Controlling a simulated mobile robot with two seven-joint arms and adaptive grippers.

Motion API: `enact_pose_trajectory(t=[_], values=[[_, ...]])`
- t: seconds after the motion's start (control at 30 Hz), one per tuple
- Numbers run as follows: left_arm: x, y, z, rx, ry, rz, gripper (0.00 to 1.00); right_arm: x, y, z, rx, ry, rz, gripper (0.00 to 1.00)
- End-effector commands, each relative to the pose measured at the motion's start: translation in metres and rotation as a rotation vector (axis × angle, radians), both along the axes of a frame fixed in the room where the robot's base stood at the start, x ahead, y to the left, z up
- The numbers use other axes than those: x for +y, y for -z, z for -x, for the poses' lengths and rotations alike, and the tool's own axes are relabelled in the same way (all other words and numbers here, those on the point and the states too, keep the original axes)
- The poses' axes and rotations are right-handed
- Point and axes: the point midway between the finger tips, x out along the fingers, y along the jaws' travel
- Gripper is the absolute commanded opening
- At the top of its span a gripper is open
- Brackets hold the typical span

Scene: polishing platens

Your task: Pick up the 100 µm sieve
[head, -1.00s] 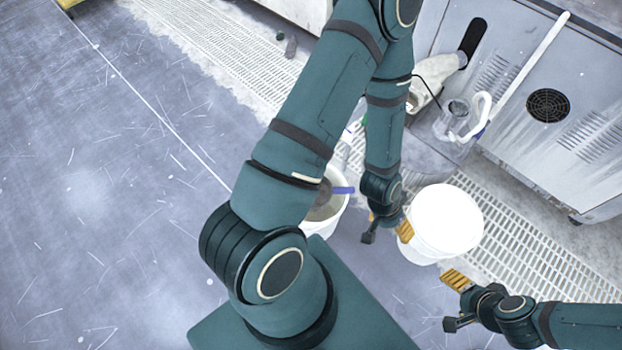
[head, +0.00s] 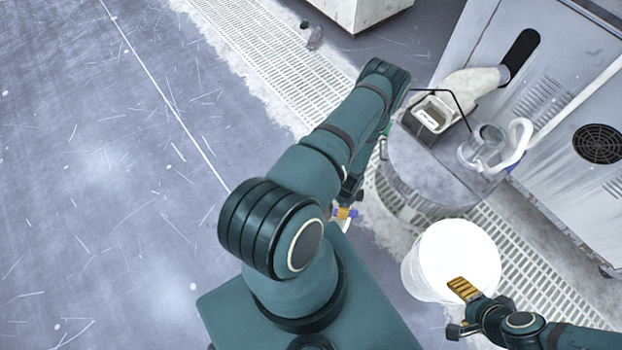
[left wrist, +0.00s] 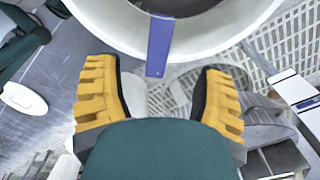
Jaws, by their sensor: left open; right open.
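In the left wrist view, a round white rim (left wrist: 222,44) with a dark inside fills the top. A blue strip (left wrist: 160,45), like a handle or tab, juts from it towards me. No 100 µm mark is legible, so I cannot tell if this is the named sieve. My left gripper (left wrist: 160,75) is open, with its two yellow fingers on either side of the strip's end and nothing gripped. In the head view my arm mostly hides this gripper and the rim. My right gripper (head: 462,310) is open and empty in front of a white bucket (head: 450,262).
A grey drum (head: 428,178) at the right carries a clear jug (head: 481,148) and a box-like container (head: 433,115). A grey machine (head: 575,130) stands behind. White floor grating (head: 275,65) runs across. The floor at the left is clear.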

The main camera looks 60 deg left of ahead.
Motion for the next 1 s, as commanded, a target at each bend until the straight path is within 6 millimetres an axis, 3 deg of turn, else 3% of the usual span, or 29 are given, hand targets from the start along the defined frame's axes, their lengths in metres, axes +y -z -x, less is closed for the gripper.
enact_pose_trajectory(t=[0.1,0.37,0.63,1.0], values=[[-0.001,0.021,0.0,0.001,-0.002,0.001,0.69,0.0,0.007,-0.001,-0.003,0.001,0.0,0.72],[-0.002,0.038,-0.001,0.001,-0.001,0.001,0.69,0.0,0.012,-0.002,-0.006,0.001,0.001,0.72],[-0.005,0.075,-0.005,0.001,-0.004,0.001,0.69,-0.001,0.026,-0.005,-0.013,0.003,0.003,0.72],[-0.005,0.082,-0.006,0.0,-0.002,0.001,0.7,-0.001,0.028,-0.006,-0.014,0.004,0.003,0.72]])
